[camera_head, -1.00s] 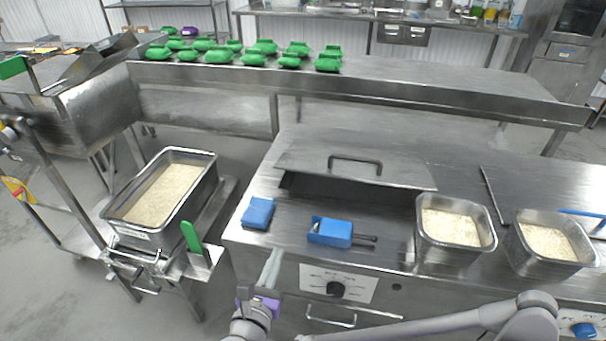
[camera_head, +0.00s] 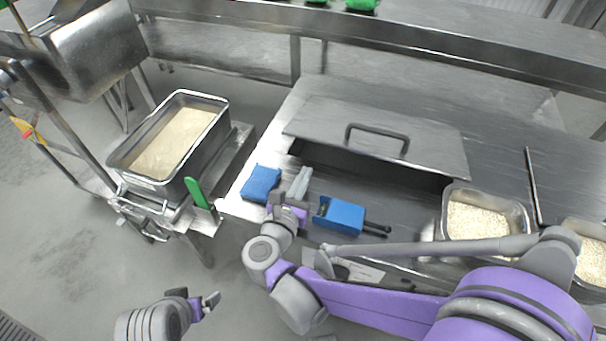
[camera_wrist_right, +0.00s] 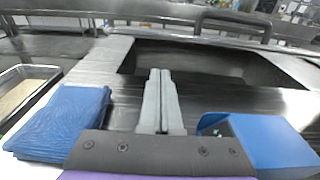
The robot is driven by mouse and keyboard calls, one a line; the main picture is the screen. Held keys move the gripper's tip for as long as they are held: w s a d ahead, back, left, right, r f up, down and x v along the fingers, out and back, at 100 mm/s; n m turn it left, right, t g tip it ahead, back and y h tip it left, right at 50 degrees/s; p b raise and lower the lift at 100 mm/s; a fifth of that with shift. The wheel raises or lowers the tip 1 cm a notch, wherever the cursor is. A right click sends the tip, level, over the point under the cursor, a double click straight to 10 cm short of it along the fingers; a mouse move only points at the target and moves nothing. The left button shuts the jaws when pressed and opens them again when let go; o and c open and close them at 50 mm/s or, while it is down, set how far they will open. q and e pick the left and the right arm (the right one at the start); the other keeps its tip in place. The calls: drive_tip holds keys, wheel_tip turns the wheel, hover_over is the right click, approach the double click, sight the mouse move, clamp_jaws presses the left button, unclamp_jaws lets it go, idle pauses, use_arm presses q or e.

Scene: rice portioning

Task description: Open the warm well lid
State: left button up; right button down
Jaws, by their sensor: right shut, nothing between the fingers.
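The warm well lid (camera_head: 440,152) is a flat grey metal plate with a dark bar handle (camera_head: 378,137). A dark opening shows along its front edge, so part of the well (camera_wrist_right: 200,62) is uncovered or the lid is raised; I cannot tell which. My right gripper (camera_head: 301,178) is shut and empty, in front of the well's left end, between a blue cloth-like block and a blue box. In the right wrist view its fingers (camera_wrist_right: 160,74) point toward the dark opening, with the handle (camera_wrist_right: 237,24) beyond. My left gripper (camera_head: 209,302) hangs low at the bottom left, over the floor.
The blue block (camera_head: 261,183) and the blue box (camera_head: 341,216) with a dark handle flank the right gripper. Rice pans (camera_head: 517,212) stand at the right. A large rice container (camera_head: 213,133) sits on a cart at the left. A steel shelf (camera_head: 440,55) runs behind.

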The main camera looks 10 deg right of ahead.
sight(317, 140)
drive_tip(key=x, duration=0.6)
drive_tip(key=shift+d, duration=0.1)
drive_tip(key=r, duration=0.2)
drive_tip(key=w+r+p, duration=0.1)
drive_tip(key=shift+d, duration=0.25)
drive_tip(key=shift+w+r, duration=0.2)
drive_tip(key=shift+r, duration=0.15)
drive_tip(key=shift+d+r, duration=0.1)
drive_tip(key=shift+r, duration=0.05)
